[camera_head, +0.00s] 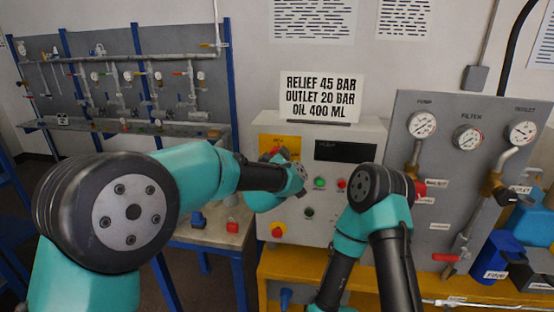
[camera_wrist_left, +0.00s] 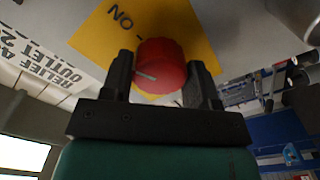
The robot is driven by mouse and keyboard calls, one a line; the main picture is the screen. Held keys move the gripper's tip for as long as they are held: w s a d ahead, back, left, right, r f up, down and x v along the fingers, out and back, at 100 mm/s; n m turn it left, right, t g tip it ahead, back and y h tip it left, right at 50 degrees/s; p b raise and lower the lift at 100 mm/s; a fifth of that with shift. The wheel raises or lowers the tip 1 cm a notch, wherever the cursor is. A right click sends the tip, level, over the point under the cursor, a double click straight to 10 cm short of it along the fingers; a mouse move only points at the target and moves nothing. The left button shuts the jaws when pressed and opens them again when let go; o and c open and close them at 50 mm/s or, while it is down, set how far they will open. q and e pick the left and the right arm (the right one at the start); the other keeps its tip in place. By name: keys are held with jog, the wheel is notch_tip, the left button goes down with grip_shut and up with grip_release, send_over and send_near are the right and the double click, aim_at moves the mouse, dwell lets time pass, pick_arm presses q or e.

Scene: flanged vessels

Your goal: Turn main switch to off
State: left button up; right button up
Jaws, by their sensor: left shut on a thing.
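The main switch is a red round knob (camera_wrist_left: 165,60) on a yellow plate (camera_wrist_left: 98,32) marked "ON". A pale pointer line on the knob lies toward its left side in the left wrist view. My left gripper (camera_wrist_left: 160,82) is shut on the knob, one dark finger on each side. In the head view, the yellow plate (camera_head: 267,144) shows at the upper left of the light grey control box (camera_head: 345,215); my left wrist partly covers the switch. My right arm is folded in front of the box, and its gripper is not in view.
The box carries a green button (camera_head: 319,183), a red button (camera_head: 341,184) and a dark display (camera_head: 345,151). A red knob on yellow (camera_head: 278,231) is lower left. A grey gauge panel (camera_head: 455,180) stands right, above a yellow bench (camera_head: 285,262). A sign (camera_head: 320,97) stands on the box.

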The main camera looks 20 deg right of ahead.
pick_arm(q)
jog(key=n, duration=1.3)
jog(key=shift+r, duration=0.1)
dwell(0.4)
jog(key=o, duration=0.9)
jog(key=shift+s, duration=0.1)
jog(key=v, duration=1.7)
jog(key=shift+s+a, duration=0.1)
jog(key=shift+a, duration=0.05)
